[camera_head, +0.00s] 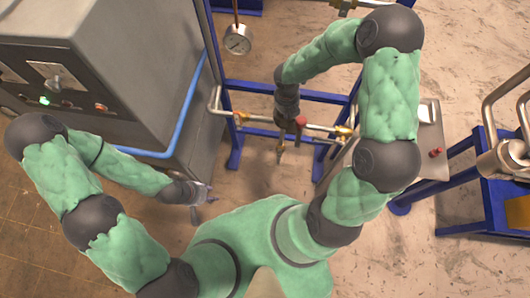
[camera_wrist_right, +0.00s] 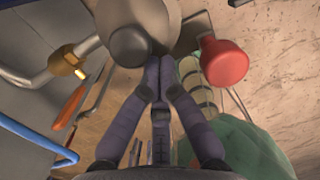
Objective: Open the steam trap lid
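In the right wrist view, a rounded grey metal body with a dark round cap (camera_wrist_right: 130,46) sits at the top, probably the steam trap with its lid. A red knob (camera_wrist_right: 223,62) is right of it and also shows in the head view (camera_head: 300,121). My right gripper (camera_wrist_right: 160,66) has its fingertips together beside the cap's right edge; I cannot tell whether they touch it. In the head view, this gripper (camera_head: 285,118) is over the pipe and hides most of the trap. My left gripper (camera_head: 205,191) is low at the left, away from the pipe; its fingers are too small to read.
A pipe with brass fittings (camera_head: 240,117) crosses the blue frame (camera_head: 235,150). A pressure gauge (camera_head: 237,39) is behind. A grey cabinet (camera_head: 120,60) is at the left. A blue stand with metal piping (camera_head: 505,205) is at the right. An orange handle (camera_wrist_right: 68,106) is left of my right gripper.

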